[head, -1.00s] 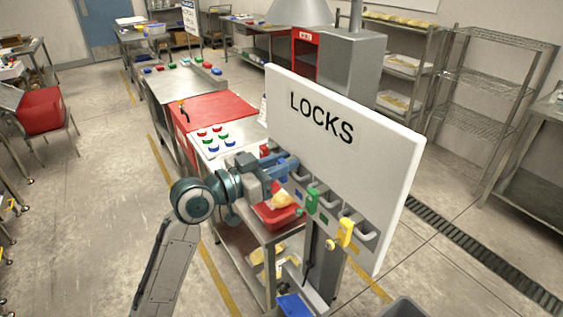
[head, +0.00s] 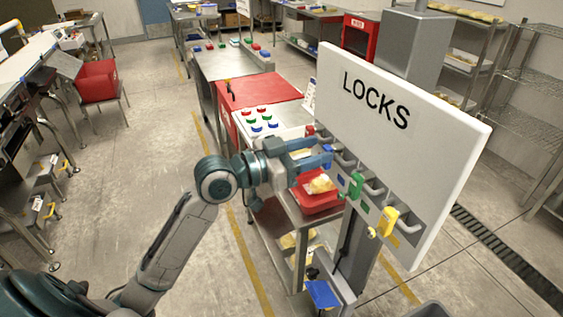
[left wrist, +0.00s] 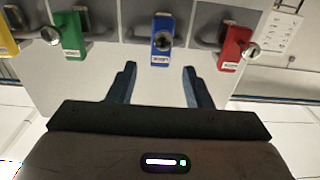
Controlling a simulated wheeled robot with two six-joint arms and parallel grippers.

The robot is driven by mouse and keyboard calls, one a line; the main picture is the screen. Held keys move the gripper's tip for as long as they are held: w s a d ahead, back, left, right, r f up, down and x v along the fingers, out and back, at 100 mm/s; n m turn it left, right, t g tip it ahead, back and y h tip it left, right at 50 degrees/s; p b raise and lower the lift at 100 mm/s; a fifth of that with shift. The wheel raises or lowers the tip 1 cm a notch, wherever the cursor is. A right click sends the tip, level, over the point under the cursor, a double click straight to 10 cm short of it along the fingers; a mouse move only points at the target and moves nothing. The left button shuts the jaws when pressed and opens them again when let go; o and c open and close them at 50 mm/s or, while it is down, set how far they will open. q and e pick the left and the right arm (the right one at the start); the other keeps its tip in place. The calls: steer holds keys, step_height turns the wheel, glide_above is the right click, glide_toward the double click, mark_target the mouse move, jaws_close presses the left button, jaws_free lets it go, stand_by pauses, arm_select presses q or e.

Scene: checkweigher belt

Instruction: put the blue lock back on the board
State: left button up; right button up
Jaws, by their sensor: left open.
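The white LOCKS board (head: 440,165) stands at the right. In the left wrist view the blue lock (left wrist: 162,42) is at one of the board's hooks, between the green lock (left wrist: 71,36) and the red lock (left wrist: 234,46). My left gripper (head: 322,152) is open in front of the board. In the left wrist view its fingers (left wrist: 159,67) point at the blue lock, one to each side, with nothing between them. The lock shows just beyond the tips. In the head view the fingers mostly cover it. My right gripper is out of view.
The yellow lock (head: 389,220) hangs at the board's near end. A red bin with yellow packets (head: 318,203) is below my gripper. A panel with coloured buttons (head: 262,118) and a red table (head: 262,92) lie behind. The floor at left is open.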

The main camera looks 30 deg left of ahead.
arm_select(q)
steer(key=b+v, duration=0.1)
steer(key=v, duration=0.6)
stand_by(0.4)
steer(key=shift+s, duration=0.15)
